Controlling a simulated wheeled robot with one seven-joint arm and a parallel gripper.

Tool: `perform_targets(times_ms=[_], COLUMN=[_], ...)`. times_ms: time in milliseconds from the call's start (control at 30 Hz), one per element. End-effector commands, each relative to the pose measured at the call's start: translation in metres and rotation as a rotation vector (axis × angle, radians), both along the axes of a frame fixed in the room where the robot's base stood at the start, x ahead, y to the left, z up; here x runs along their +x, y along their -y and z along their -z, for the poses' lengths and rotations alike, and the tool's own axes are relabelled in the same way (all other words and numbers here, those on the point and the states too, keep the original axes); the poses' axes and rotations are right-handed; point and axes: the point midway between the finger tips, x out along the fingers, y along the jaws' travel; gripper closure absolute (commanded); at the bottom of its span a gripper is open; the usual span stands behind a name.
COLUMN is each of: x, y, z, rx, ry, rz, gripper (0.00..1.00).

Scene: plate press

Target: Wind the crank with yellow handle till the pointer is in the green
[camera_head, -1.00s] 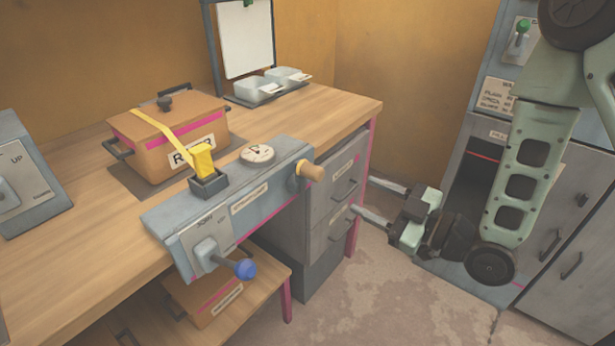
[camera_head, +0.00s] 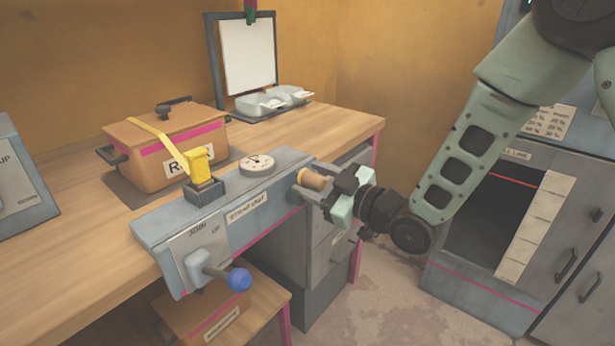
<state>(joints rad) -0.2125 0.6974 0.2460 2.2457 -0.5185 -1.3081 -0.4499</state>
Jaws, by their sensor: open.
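The crank's yellow-tan handle (camera_head: 312,180) sticks out at the right end of the grey panel unit (camera_head: 225,207) on the bench edge. My gripper (camera_head: 316,183) is open, with one finger on each side of this handle; I cannot tell whether they touch it. The round white dial (camera_head: 257,164) sits on top of the unit. Its dark pointer is small, and I cannot make out a green zone.
A second crank with a blue knob (camera_head: 239,279) juts from the unit's front left. A tan lidded box (camera_head: 140,140) stands behind the unit. White trays (camera_head: 262,103) stand at the back. Grey drawers (camera_head: 325,235) are under the bench; a grey cabinet (camera_head: 480,280) stands right.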

Motion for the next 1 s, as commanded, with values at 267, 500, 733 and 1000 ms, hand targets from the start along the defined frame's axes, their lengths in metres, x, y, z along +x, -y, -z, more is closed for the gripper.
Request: perform_targets(times_ms=[267, 500, 733, 1000], x=[0.011, 0.011, 0.011, 0.02], y=[-0.014, -0.014, -0.014, -0.007], z=[0.0, 0.0, 0.0, 0.001], rx=[0.0, 0.0, 0.0, 0.095], ry=[0.0, 0.0, 0.0, -0.121], rz=[-0.001, 0.0, 0.0, 0.004], gripper=[0.5, 0.5, 1.0, 1.0])
